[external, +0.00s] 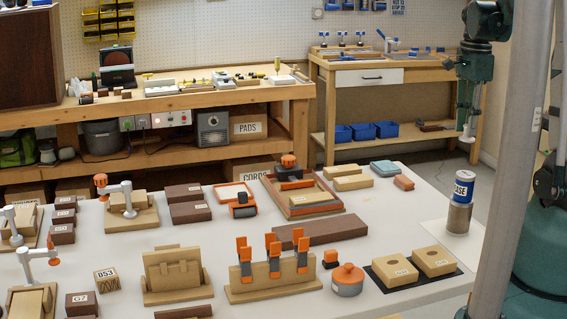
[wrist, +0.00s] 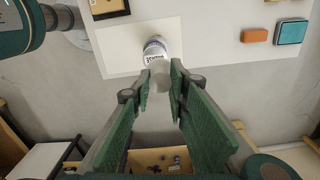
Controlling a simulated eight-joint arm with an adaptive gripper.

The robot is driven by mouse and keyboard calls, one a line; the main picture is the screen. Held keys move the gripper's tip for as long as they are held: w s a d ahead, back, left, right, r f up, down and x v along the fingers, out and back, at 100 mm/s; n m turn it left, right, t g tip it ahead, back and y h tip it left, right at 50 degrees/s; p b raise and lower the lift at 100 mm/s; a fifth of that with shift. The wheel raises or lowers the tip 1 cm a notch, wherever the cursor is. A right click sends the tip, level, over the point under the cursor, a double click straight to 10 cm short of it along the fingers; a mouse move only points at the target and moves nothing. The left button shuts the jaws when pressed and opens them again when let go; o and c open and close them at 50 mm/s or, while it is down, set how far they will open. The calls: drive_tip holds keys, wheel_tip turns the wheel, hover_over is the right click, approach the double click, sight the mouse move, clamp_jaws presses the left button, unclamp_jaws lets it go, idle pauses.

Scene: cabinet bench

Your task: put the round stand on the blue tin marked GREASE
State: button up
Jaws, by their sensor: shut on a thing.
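The blue tin (external: 462,188), with a white label band on which "EASE" can be read, stands upright on a grey metal cylinder (external: 459,218) at the table's right end. The tin also shows in the wrist view (wrist: 155,47), just beyond my fingertips. My gripper (external: 468,108) hangs above the tin, pointing down, with a clear gap between. It is shut on a pale, round-footed piece, the round stand (external: 467,136), held upright with its disc at the bottom. In the wrist view the stand is a pale blur between the fingers (wrist: 161,76).
A white sheet (external: 453,246) lies under the cylinder. A black mat with two tan blocks (external: 435,261) lies to its left. A grey post (external: 508,160) crosses the external view just right of the tin. The table's right edge is close.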

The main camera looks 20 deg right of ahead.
sight(471, 137)
drive_tip(key=shift+s+d+r, duration=0.15)
drive_tip(key=shift+s+r, duration=0.1)
drive_tip(key=shift+s, duration=0.4)
drive_tip(key=shift+f, duration=2.95)
drive_tip(key=shift+f, duration=2.05)
drive_tip(key=shift+f, duration=0.2)
drive_tip(key=o, duration=0.7)
drive_tip(key=shift+r, duration=0.25)
